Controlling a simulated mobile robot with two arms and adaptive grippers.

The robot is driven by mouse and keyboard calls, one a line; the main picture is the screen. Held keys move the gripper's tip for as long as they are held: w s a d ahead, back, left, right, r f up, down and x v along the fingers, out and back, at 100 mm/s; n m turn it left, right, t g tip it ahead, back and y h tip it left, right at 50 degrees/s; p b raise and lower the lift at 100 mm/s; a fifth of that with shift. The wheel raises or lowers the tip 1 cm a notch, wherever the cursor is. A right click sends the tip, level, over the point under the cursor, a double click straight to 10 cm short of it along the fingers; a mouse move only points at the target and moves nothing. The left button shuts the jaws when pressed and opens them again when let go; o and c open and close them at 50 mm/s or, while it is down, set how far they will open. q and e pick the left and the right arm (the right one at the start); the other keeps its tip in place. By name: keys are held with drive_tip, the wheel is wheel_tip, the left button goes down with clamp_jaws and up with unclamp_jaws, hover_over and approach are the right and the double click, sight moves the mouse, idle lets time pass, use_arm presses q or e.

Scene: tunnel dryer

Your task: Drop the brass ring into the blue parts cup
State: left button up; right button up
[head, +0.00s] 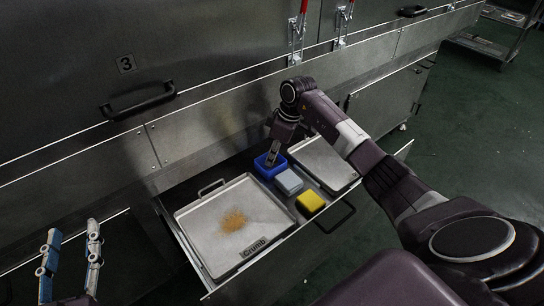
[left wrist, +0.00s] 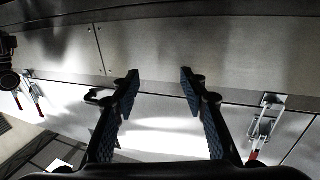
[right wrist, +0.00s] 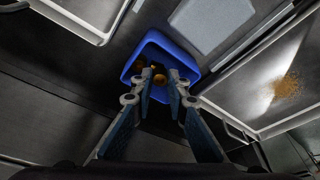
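The blue parts cup (head: 271,166) stands in the open drawer, behind the grey block. My right gripper (head: 272,158) points down into it. In the right wrist view the blue cup (right wrist: 134,62) lies around the fingertips of the right gripper (right wrist: 160,74). The fingers are apart, with a gap between them. Small brass-coloured pieces (right wrist: 160,79) show in and between the fingertips, seemingly inside the cup; which one is the brass ring I cannot tell. My left gripper (head: 73,240) is open and empty, away to the left; its spread fingers (left wrist: 158,75) show in the left wrist view.
A metal tray with crumbs (head: 196,225) fills the drawer's left part. A grey-blue block (head: 289,181) and a yellow sponge-like block (head: 310,201) lie in front of the cup. Another tray (head: 325,165) is at right. The dryer wall with a black handle (head: 140,102) rises behind.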

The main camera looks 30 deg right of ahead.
drive_tip(key=o, duration=0.4)
drive_tip(key=shift+r, duration=0.15)
use_arm(q)
drive_tip(key=s+a+f+g+y+p, duration=0.1)
drive_tip(key=s+f+g, duration=0.3)
drive_tip(key=f, duration=0.4)
drive_tip(key=s+a+f+g+y+p, duration=0.1)
drive_tip(key=s+a+f+g+p, duration=0.1)
drive_tip(key=f, duration=0.6)
drive_tip(key=s+a+g, duration=0.1)
drive_tip(key=s+g, duration=0.1)
drive_tip(key=g, duration=0.1)
drive_tip(key=shift+s+a+f+n+y, duration=0.2)
drive_tip(key=shift+s+n+y, duration=0.1)
drive_tip(key=shift+s+y, duration=0.1)
use_arm(e)
drive_tip(key=v, duration=1.1)
drive_tip(key=shift+r, duration=0.35)
drive_tip(key=shift+s+d+f, duration=0.1)
drive_tip(key=shift+s+d, duration=0.05)
